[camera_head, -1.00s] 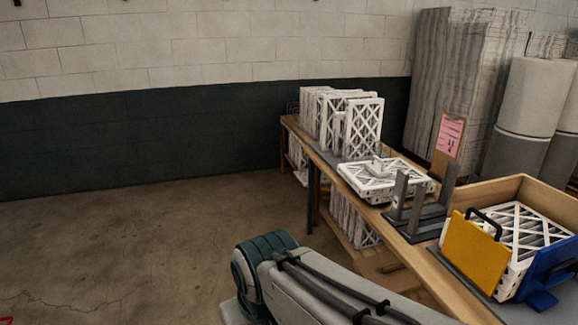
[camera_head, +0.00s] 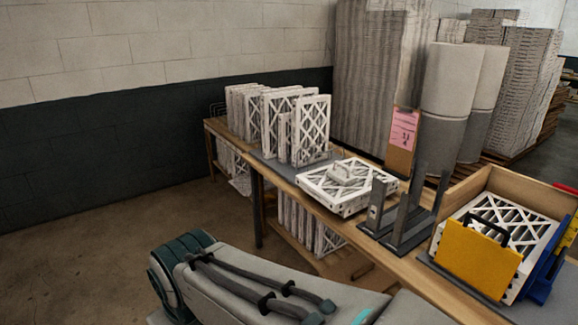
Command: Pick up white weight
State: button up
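A small white piece with a raised handle, which looks like the white weight (camera_head: 342,176), sits on top of a flat white lattice-framed filter (camera_head: 325,197). That filter lies on the wooden table (camera_head: 296,194), left of a dark grey metal stand (camera_head: 399,222). The weight's white colour blends with the filter, so its outline is hard to make out. My arm crosses the bottom of the view, in front of the table and below the filter. My gripper is out of view.
Several upright filters (camera_head: 290,124) stand behind the flat one. A clipboard (camera_head: 402,142) stands behind the stand. More filters (camera_head: 309,228) sit below.

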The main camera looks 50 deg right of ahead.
aim_at(345, 179)
jog(key=z, duration=0.15)
jog(key=i, duration=1.55)
jog(key=z, duration=0.7)
jog(key=i, duration=1.35)
jog(key=z, duration=1.9)
jog(key=i, duration=0.9)
jog(key=z, duration=0.7)
